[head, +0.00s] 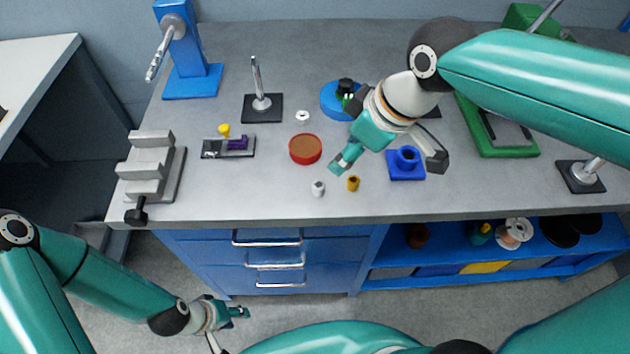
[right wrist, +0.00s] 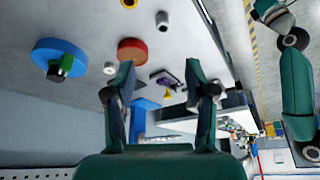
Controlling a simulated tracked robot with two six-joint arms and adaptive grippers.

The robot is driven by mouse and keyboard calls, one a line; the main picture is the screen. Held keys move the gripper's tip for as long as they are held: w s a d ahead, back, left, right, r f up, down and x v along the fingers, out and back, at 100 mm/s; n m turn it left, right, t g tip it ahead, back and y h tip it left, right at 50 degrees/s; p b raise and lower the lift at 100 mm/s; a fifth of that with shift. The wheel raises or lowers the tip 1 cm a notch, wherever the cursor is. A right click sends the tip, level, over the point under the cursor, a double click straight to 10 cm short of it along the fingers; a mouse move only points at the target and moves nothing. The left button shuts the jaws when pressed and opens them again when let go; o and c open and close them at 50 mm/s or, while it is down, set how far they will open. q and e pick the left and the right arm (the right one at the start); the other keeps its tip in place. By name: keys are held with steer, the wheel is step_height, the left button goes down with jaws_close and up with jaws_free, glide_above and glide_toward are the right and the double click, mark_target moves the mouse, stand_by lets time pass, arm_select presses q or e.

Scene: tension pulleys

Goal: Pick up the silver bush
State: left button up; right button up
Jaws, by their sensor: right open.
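The silver bush (head: 318,188) is a small grey cylinder standing upright near the front edge of the bench. It also shows in the right wrist view (right wrist: 162,20), near the top and beyond my fingertips. A brass bush (head: 353,183) stands just right of it in the head view. My right gripper (head: 388,163) is above the bench, up and to the right of the silver bush. Its fingers are spread with nothing between them, as the right wrist view (right wrist: 165,82) shows. My left gripper (head: 230,316) hangs low in front of the drawers, far from the bush; its jaws are unclear.
A red-rimmed brown disc (head: 305,149) and a white ring (head: 302,116) lie behind the bush. A blue block with a round hole (head: 406,161) is to the right. A grey stepped vise (head: 151,170) stands at the left.

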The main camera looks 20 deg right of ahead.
glide_above(320, 185)
steer(key=s+d, duration=0.1)
steer(key=d, duration=0.1)
step_height(320, 185, down, 8)
steer(key=shift+s+f, duration=0.1)
steer(key=shift+s, duration=0.05)
steer(key=shift+a+x, duration=0.15)
steer(key=shift+x, duration=1.2)
steer(key=shift+a+x, duration=0.1)
steer(key=shift+x, duration=1.2)
steer(key=shift+s, duration=0.15)
jaws_close()
